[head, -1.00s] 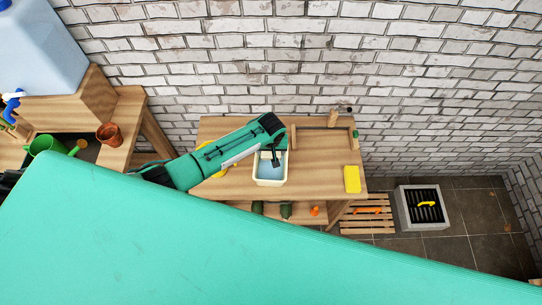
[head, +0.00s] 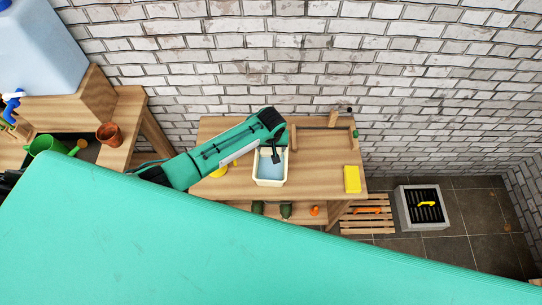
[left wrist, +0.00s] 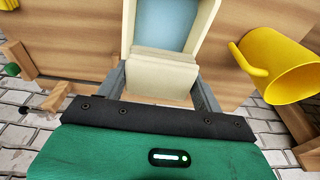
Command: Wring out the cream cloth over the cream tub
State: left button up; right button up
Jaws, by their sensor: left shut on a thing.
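The cream tub (head: 270,183) stands on the wooden table with pale blue water in it. It also shows at the top of the left wrist view (left wrist: 207,18). The cream cloth (left wrist: 163,64) is a folded, layered pad between the fingers of my left gripper (left wrist: 160,85), which is shut on it. The cloth is at the near end of the tub in the left wrist view and overlaps its rim. In the head view my left gripper (head: 275,154) is over the tub's back part, and I cannot make out the cloth there. My right gripper is not in view.
A yellow mug (left wrist: 278,65) stands close beside the tub. A wooden frame (head: 322,128) lies behind and right of it, and a yellow block (head: 352,179) is at the table's right edge. The tabletop between tub and block is clear. A brick wall rises behind.

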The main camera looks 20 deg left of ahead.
pick_arm(q)
jog(key=shift+r, duration=2.2)
jog(key=shift+a+r, duration=0.1)
jog(key=s+a+r+m+b, duration=0.1)
jog(key=s+a+r+b, duration=0.2)
jog(key=s+r+b, duration=0.2)
jog(key=s+a+r+m+b, duration=0.2)
jog(key=s+a+r+b, duration=0.1)
jog(key=s+r+b, duration=0.3)
notch_tip(320, 180, up, 2)
jog(key=shift+s+r+b, duration=0.1)
jog(key=shift+s+b, duration=0.2)
jog(key=shift+b, duration=0.45)
